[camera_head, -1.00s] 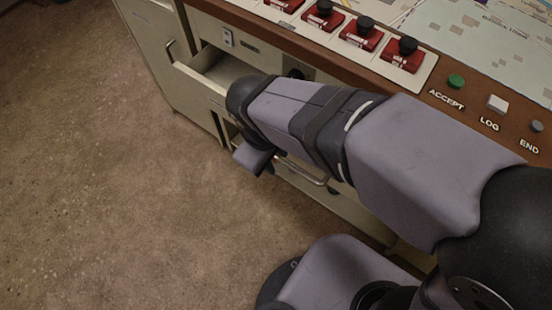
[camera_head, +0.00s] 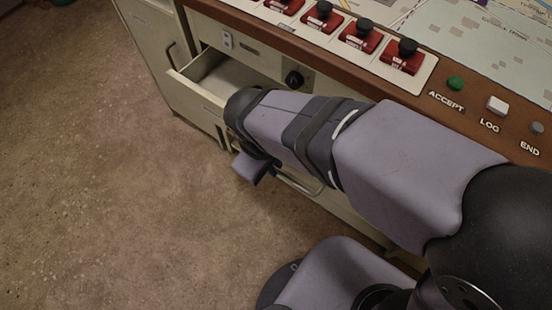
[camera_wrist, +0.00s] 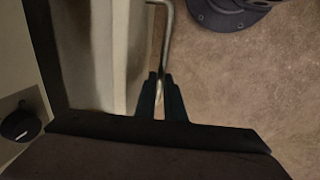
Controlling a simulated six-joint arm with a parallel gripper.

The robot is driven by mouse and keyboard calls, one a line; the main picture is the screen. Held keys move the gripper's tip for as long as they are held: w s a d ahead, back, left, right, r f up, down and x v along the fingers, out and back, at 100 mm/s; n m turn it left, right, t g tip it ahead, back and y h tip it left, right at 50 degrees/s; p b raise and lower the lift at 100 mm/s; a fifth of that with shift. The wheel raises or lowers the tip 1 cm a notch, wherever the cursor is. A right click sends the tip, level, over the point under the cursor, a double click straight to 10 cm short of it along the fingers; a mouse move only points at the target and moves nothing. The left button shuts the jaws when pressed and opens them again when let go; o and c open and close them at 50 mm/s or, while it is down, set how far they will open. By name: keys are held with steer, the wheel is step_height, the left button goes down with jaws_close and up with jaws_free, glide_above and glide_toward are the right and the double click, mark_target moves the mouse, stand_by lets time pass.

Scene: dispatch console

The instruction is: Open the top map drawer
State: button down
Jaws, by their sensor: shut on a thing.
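The top map drawer (camera_head: 187,92) stands pulled out from the console in the head view, and its pale inside shows. Its front is largely hidden behind my arm. In the wrist view, the pale drawer front (camera_wrist: 128,55) runs down the left of the middle. A metal bar handle (camera_wrist: 166,35) stands off that front and runs down between the fingers. My gripper (camera_wrist: 160,92) is shut on the handle. In the head view, the fingers are hidden by my own arm.
A lower drawer with its bar handle (camera_head: 303,186) lies beneath my arm. A black knob (camera_head: 293,79) sits on the console face beside the open drawer. The desk top above carries several red switches and an ACCEPT button (camera_head: 455,83). The carpet (camera_head: 90,190) in front is clear.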

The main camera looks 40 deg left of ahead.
steer(key=s, duration=0.3)
steer(key=shift+s+d+f, duration=0.15)
steer(key=shift+s+f, duration=0.1)
steer(key=c, duration=1.8)
jaws_free()
steer(key=shift+c, duration=0.2)
steer(key=shift+r, duration=0.15)
step_height(320, 180, up, 7)
steer(key=s+p, duration=0.1)
steer(key=p, duration=0.1)
steer(key=shift+s, duration=0.15)
